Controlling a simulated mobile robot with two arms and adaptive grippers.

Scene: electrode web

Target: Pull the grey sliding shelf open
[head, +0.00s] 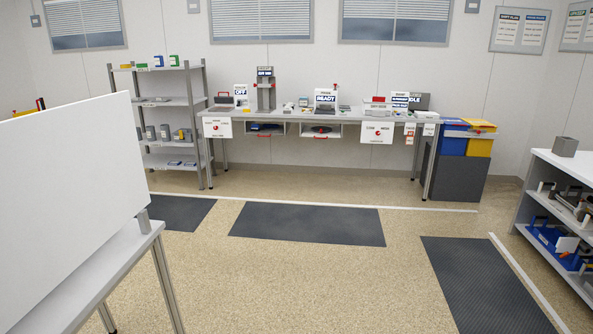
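No gripper of mine shows in the head view. The left bay (265,128) holds something dark blue.
A white panel (70,190) on a table blocks the left foreground. A grey rack (197,110) stands left of the bench, and blue (453,141) and yellow (479,147) bins at its right. A white shelf unit (570,165) is at right. Speckled floor with dark mats (307,224) is clear.

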